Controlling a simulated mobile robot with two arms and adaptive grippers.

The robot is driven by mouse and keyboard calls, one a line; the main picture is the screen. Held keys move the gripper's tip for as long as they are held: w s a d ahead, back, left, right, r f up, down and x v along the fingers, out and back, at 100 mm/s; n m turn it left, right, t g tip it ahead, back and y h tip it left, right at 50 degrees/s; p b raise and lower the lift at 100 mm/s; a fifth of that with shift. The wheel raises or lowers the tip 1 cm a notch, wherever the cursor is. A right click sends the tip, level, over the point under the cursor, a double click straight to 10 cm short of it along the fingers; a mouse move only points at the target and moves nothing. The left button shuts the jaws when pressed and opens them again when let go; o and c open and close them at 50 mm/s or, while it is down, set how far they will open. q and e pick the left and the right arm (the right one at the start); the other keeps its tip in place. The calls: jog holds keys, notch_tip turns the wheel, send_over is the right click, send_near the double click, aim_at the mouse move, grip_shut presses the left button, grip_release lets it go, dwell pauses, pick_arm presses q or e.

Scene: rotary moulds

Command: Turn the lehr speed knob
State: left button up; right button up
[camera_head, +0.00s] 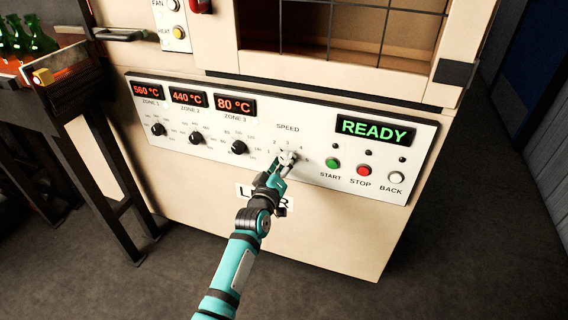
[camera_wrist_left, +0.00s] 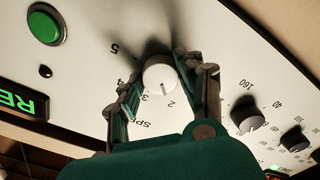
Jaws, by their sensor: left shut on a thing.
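The speed knob (camera_head: 287,155) is a white round knob on the front control panel, under the word SPEED. It also shows in the left wrist view (camera_wrist_left: 160,74), with a dark pointer line facing the scale close to the 2, on the side of the 3. My left gripper (camera_head: 284,162) is at the knob, partly covering it in the head view. In the left wrist view its two fingers (camera_wrist_left: 158,84) stand on either side of the knob and are shut on it. My right gripper is in neither view.
Left of the speed knob are several black zone knobs (camera_head: 239,147). Right of it are the green start button (camera_head: 333,163), red stop button (camera_head: 364,170) and white back button (camera_head: 397,178). The display (camera_head: 375,131) reads READY. Green bottles (camera_head: 40,38) stand far left.

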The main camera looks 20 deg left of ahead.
pick_arm(q)
jog(key=o, duration=1.1)
jog(key=shift+o, duration=0.2)
jog(key=shift+s, duration=0.1)
jog(key=s, duration=1.1)
jog(key=shift+s+a, duration=0.25)
jog(key=shift+s, duration=0.15)
